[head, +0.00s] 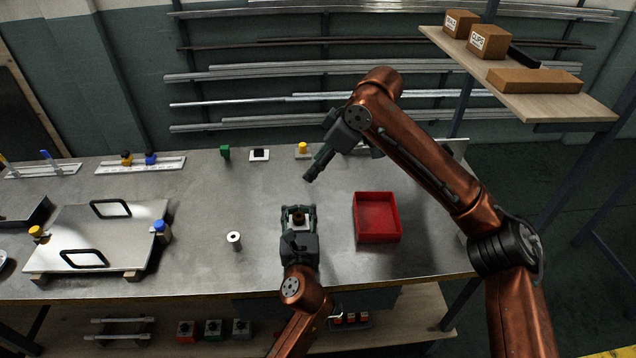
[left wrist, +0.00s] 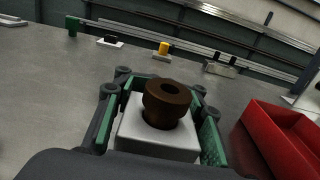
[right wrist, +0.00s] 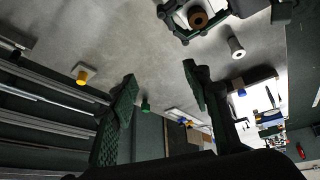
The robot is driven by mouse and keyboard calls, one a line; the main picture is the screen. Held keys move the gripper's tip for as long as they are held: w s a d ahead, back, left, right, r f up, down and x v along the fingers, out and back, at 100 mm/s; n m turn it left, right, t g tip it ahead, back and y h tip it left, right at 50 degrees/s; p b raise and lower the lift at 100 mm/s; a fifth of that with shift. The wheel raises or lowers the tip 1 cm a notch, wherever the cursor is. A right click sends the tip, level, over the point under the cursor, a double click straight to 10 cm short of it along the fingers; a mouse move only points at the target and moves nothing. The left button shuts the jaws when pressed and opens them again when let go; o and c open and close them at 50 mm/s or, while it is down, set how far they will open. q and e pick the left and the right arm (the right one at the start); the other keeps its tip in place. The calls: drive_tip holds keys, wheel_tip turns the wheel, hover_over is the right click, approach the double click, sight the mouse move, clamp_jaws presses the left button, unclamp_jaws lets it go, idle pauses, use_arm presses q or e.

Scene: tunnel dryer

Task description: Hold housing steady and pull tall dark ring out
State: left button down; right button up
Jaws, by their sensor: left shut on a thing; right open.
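The housing is a pale square block (left wrist: 157,143) on the bench, gripped between the green-padded fingers of my left gripper (head: 298,212). The tall dark ring (left wrist: 166,103) is brown with a hole through it. It stands upright in the housing's bore, its upper part showing above the top face; its lower end is hidden. The ring also shows from above in the right wrist view (right wrist: 198,17). My right gripper (head: 311,176) is open and empty, above the bench behind the housing, apart from the ring. Its two spread fingers show in the right wrist view (right wrist: 160,78).
A red bin (head: 378,240) stands right of the housing. A white spool-like part (head: 234,240) stands to its left. A yellow-topped piece (head: 302,150) and a green piece (head: 225,153) stand along the back. A plate with black handles (head: 98,240) lies at left. Bench between is clear.

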sight(300, 216)
drive_tip(key=s+f+n+g, duration=0.2)
drive_tip(key=s+n, duration=0.1)
drive_tip(key=s, duration=0.3)
drive_tip(key=shift+m+h, duration=0.3)
drive_tip(key=x, duration=1.1)
drive_tip(key=shift+s+a+f, duration=0.1)
drive_tip(key=shift+s+a, duration=0.05)
drive_tip(key=shift+a, duration=0.1)
drive_tip(key=shift+c, duration=0.2)
clamp_jaws()
